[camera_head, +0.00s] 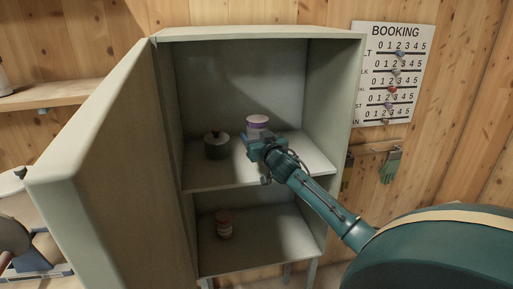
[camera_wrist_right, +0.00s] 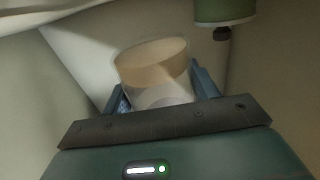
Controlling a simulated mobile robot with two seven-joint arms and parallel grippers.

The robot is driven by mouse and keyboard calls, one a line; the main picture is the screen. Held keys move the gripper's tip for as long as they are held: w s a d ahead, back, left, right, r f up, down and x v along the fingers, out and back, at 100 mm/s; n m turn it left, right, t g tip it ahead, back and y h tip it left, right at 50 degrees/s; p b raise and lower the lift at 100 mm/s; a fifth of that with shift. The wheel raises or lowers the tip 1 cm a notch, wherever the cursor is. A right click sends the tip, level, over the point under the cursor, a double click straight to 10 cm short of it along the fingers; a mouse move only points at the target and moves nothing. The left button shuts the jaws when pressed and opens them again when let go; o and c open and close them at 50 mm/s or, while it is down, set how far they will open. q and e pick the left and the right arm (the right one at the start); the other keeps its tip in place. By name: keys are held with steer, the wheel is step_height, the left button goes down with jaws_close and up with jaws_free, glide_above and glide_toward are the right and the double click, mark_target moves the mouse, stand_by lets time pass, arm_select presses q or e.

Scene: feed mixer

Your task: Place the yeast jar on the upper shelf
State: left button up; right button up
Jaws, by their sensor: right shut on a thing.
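A small jar with a pale lid and a purple band (camera_head: 257,125) is at my right gripper (camera_head: 264,146), over the upper shelf (camera_head: 205,177) of the open cabinet. I cannot tell whether the jar's base touches the shelf. The label is not readable, so I cannot confirm that it is yeast. My left gripper is not in view.
A dark lidded pot (camera_head: 216,147) stands left of the jar on the upper shelf. A reddish-brown jar (camera_head: 224,225) stands on the lower shelf. The cabinet door (camera_head: 105,165) is swung open to the left. A booking board (camera_head: 393,73) and gloves (camera_head: 390,167) hang at right.

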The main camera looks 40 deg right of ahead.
step_height(320, 180, down, 4)
steer(key=shift+f, duration=0.1)
steer(key=shift+w+d, duration=0.15)
steer(key=shift+w, duration=0.05)
steer(key=shift+w+f, duration=0.15)
steer(key=shift+f, duration=0.05)
steer(key=shift+f, duration=0.2)
steer(key=o, duration=1)
steer(key=shift+r, duration=0.1)
